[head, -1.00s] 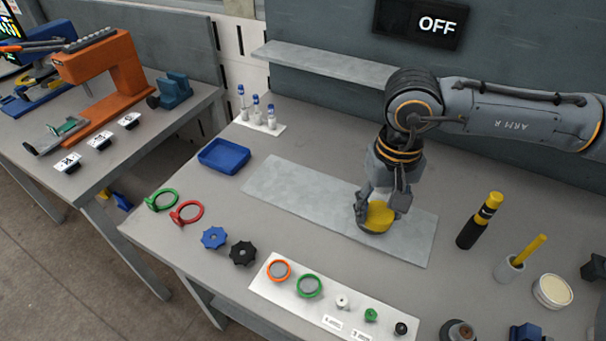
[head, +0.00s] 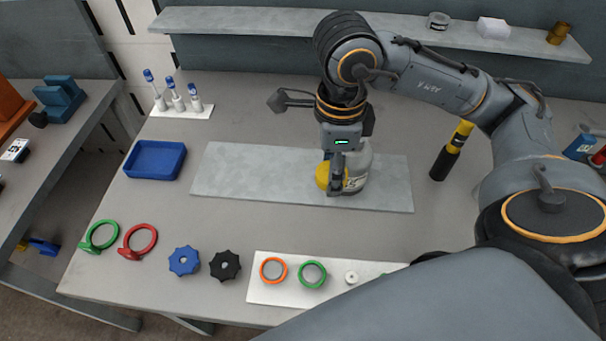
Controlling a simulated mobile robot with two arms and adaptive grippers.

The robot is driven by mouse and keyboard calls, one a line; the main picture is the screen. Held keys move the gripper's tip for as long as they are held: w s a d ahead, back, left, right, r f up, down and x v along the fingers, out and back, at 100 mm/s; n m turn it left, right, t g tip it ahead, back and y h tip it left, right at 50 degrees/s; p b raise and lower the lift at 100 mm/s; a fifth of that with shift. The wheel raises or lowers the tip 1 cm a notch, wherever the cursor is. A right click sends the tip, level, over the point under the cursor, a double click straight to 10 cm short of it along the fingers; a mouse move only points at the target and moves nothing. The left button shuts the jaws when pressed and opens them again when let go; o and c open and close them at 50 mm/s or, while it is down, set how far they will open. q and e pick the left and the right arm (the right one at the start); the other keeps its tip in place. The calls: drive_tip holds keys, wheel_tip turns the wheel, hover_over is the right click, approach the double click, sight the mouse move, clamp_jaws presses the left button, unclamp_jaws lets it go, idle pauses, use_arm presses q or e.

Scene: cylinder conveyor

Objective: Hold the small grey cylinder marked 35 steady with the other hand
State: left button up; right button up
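A light grey rounded body (head: 360,170) with small dark print sits on the grey plate (head: 235,172) in the head view. It looks like the small cylinder, but I cannot read a 35 on it. A yellow rounded part (head: 324,176) shows at its left; whether the two are joined is hidden. My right gripper (head: 339,184) points down over them, with one dark finger in front of the pair. The other finger is hidden, so its grip is unclear. My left gripper is not in view.
A blue tray (head: 155,160) and a white vial rack (head: 183,111) are at the left. Rings, a blue knob (head: 184,261) and a black knob (head: 225,265) lie in front. The plate's left part is clear.

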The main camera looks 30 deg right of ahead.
drive_tip(key=shift+d+f+m, duration=0.1)
drive_tip(key=shift+m, duration=0.3)
drive_tip(key=shift+w+f, duration=0.1)
drive_tip(key=shift+w, duration=0.25)
drive_tip(key=w+f+p, duration=0.3)
drive_tip(key=w, duration=0.5)
drive_tip(key=p, duration=0.2)
hover_over(290, 173)
drive_tip(key=f, duration=0.5)
drive_tip(key=shift+s+d+f, duration=0.1)
drive_tip(key=shift+s+f, duration=0.15)
drive_tip(key=shift+s, duration=0.15)
drive_tip(key=shift+w+f, duration=0.2)
drive_tip(key=f, duration=0.1)
drive_tip(key=f+p, duration=0.1)
drive_tip(key=f, duration=0.1)
drive_tip(key=shift+w, duration=0.25)
drive_tip(key=shift+f+p, duration=0.35)
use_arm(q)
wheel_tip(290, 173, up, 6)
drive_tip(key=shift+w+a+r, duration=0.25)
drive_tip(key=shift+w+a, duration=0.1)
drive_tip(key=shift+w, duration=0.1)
use_arm(e)
drive_tip(key=shift+f, duration=0.1)
